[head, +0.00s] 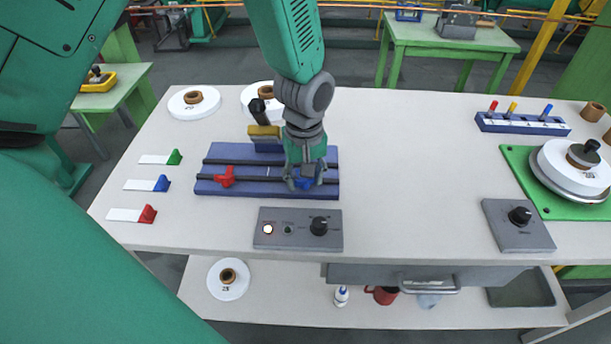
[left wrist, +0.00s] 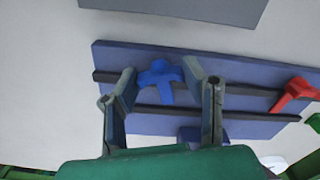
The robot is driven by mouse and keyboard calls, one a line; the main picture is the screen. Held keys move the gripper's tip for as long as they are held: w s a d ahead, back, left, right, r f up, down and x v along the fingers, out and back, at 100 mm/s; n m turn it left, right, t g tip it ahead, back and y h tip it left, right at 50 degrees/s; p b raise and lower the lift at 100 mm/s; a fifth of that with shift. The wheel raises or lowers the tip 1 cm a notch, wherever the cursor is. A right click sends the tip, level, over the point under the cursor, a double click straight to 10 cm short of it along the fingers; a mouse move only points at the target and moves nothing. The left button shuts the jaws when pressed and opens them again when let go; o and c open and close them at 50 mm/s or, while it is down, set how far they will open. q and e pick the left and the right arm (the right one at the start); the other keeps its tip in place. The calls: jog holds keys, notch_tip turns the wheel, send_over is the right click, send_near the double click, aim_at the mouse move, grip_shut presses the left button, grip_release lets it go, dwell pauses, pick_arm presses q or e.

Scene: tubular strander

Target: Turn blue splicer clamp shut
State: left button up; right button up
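The blue splicer clamp (head: 304,183) is a small knob-like handle on the right part of the blue splicer base (head: 262,188). In the left wrist view the clamp (left wrist: 160,75) has a rounded head and a stem pointing toward my gripper, across a black rail. My left gripper (head: 305,180) points down over the clamp and partly hides it in the head view. Its fingers (left wrist: 162,72) are open, one on each side of the clamp, with gaps visible. A red clamp (head: 224,176) sits on the base's left part; it also shows in the left wrist view (left wrist: 296,93). My right gripper is out of view.
A grey control box (head: 272,242) with a lit button and black knob stands in front of the splicer. A black-handled lever (head: 257,111) and yellow block (head: 264,131) stand behind it. Colored tags with white strips lie left. The table's middle right is clear.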

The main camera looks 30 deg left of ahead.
pick_arm(q)
jog(key=m+p, duration=0.2)
jog(key=shift+r+p, duration=0.25)
jog(key=shift+p, duration=0.15)
jog(key=shift+w+f+m+p, duration=0.15)
jog(key=shift+m+p, duration=0.3)
jog(key=shift+m, duration=0.45)
jog(key=o, duration=1.2)
jog(key=shift+f, duration=0.1)
jog(key=shift+c, duration=0.2)
jog(key=shift+r, duration=0.2)
notch_tip(320, 180, up, 12)
jog(key=shift+f, duration=0.25)
